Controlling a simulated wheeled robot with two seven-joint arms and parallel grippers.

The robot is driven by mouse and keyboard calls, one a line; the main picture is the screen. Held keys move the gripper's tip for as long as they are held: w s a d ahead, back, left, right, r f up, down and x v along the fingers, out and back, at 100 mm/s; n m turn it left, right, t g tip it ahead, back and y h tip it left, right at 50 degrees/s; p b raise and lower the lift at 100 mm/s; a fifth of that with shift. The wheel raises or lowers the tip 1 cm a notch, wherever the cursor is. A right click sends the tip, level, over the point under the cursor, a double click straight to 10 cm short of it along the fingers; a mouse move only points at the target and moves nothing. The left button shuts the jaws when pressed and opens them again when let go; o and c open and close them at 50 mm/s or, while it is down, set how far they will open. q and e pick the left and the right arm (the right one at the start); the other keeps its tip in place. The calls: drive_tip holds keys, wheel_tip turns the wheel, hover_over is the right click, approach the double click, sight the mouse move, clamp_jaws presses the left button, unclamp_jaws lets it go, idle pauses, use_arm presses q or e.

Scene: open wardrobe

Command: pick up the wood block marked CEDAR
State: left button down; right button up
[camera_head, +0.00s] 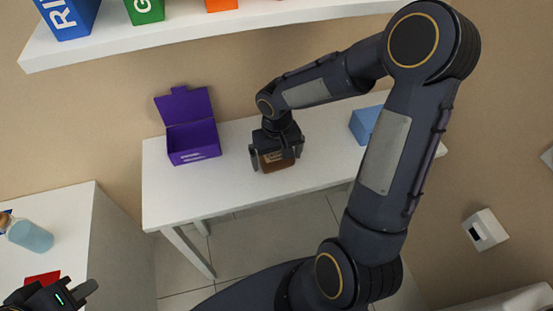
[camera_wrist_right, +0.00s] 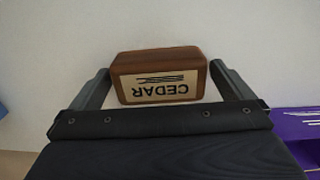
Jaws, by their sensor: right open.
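The wood block marked CEDAR (camera_wrist_right: 160,74) is brown with a pale label, which reads upside down in the right wrist view. In the head view the block (camera_head: 277,161) rests on the white table, partly hidden by my right gripper (camera_head: 275,160). My right gripper is open, with one finger on each side of the block. In the right wrist view its fingers (camera_wrist_right: 162,85) flank the block's two ends, with a small gap showing. My left gripper (camera_head: 75,293) is at the lower left of the head view, away from the block; its jaw opening is unclear.
On the white table (camera_head: 170,215) stand an open purple box (camera_head: 195,142) to the left and a blue block (camera_head: 364,124) to the right. A shelf (camera_head: 190,32) above holds coloured boxes. A bottle (camera_head: 30,236) and a red item (camera_head: 42,279) are on the left cabinet.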

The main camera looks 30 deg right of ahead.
drive_tip(key=c, duration=0.9)
drive_tip(key=shift+r, duration=0.1)
